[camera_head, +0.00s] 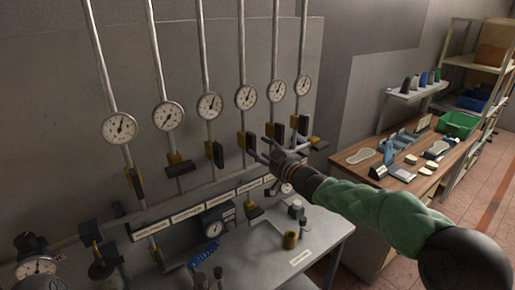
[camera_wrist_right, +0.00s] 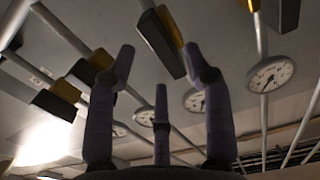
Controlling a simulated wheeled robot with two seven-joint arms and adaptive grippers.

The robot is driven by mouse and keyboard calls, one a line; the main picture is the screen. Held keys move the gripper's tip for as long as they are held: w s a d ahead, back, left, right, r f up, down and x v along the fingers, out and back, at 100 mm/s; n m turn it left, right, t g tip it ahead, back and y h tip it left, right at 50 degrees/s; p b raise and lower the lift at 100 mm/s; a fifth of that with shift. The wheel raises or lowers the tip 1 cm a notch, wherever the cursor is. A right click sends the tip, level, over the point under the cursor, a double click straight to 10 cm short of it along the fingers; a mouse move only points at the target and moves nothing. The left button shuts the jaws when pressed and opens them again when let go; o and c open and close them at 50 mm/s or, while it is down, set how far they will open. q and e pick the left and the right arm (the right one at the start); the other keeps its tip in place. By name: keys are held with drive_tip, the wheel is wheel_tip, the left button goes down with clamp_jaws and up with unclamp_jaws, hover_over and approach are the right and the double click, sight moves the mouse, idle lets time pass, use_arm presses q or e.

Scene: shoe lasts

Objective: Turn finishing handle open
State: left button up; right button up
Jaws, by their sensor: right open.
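Several valve handles with black grips and yellow bodies sit on vertical pipes along the wall panel, among them one at the left (camera_head: 135,182), one in the middle (camera_head: 215,153) and one at the right (camera_head: 300,124). White labels (camera_head: 187,213) run along the pipe below; their print is too small to tell which handle is the finishing one. My right gripper (camera_head: 268,148) is open and empty, in front of the right-hand handles. In the right wrist view its three fingers (camera_wrist_right: 160,80) are spread, with a black grip (camera_wrist_right: 161,44) beyond them. My left gripper is out of view.
Round gauges (camera_head: 210,105) hang on the pipes above the handles. A grey bench (camera_head: 290,250) below carries small metal parts. A wooden workbench (camera_head: 400,180) with shoe parts and a green bin (camera_head: 458,125) stand at the right.

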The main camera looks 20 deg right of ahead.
drive_tip(key=v, duration=0.8)
drive_tip(key=shift+s, duration=0.3)
drive_tip(key=shift+d, duration=0.1)
